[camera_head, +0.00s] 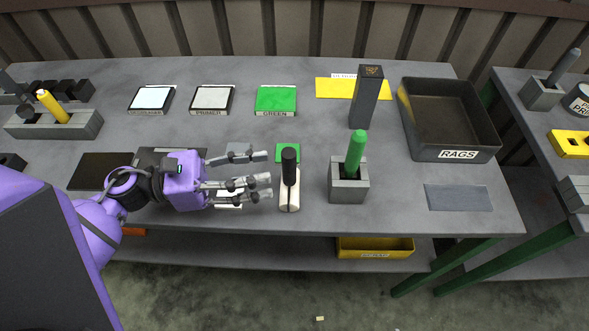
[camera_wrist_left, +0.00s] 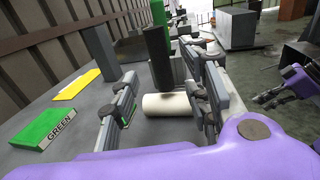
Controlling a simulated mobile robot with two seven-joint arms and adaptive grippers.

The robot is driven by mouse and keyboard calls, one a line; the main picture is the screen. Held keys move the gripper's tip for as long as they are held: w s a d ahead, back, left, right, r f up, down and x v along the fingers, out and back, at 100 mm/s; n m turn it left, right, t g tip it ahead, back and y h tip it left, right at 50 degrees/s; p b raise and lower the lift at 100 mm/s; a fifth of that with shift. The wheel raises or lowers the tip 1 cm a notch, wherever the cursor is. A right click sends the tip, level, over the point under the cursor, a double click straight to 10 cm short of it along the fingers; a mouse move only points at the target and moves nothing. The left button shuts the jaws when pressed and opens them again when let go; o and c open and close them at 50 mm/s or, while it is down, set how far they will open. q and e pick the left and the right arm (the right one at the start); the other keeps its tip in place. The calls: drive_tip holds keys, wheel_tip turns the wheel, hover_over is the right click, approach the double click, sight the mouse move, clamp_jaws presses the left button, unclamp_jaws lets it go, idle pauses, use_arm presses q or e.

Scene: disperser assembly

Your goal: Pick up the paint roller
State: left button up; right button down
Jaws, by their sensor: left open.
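The paint roller stands on the grey table, its black handle (camera_head: 289,162) pointing up and its cream roller (camera_head: 289,196) lying at the bottom. In the left wrist view the black handle (camera_wrist_left: 158,58) and cream roller (camera_wrist_left: 167,104) show between my fingers. My left gripper (camera_head: 266,170) is open and empty, just left of the roller with its fingers pointing at it. In the left wrist view the open fingers (camera_wrist_left: 168,90) frame the roller, with visible gaps to the handle. My right gripper (camera_wrist_left: 270,97) shows small at the right edge of that view, its finger state unclear.
A grey block (camera_head: 347,190) with a green handle (camera_head: 357,150) stands right of the roller. A dark grey box (camera_head: 366,97) and the RAGS bin (camera_head: 468,152) stand farther right. A green tray (camera_head: 276,99) lies behind. The table's front edge is close.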

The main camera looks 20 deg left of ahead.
sight(289, 168)
use_arm(q)
drive_tip(key=shift+w+d+r+p, duration=0.1)
drive_tip(key=shift+d+r+p, duration=0.05)
drive_tip(key=shift+d, duration=0.35)
drive_tip(key=shift+w+d+r+p, duration=0.1)
drive_tip(key=shift+d+r+p, duration=0.05)
drive_tip(key=shift+d, duration=0.3)
drive_tip(key=p+x, duration=0.1)
drive_tip(key=x, duration=0.3)
drive_tip(key=shift+w+d+f+p, duration=0.1)
drive_tip(key=shift+w+f+p, duration=0.05)
drive_tip(key=shift+w+p, duration=0.25)
drive_tip(key=shift+d+f, duration=0.1)
drive_tip(key=shift+d, duration=0.05)
use_arm(e)
drive_tip(key=shift+s+r, duration=0.2)
drive_tip(key=shift+r, duration=0.95)
use_arm(q)
drive_tip(key=shift+c, duration=0.8)
clamp_jaws()
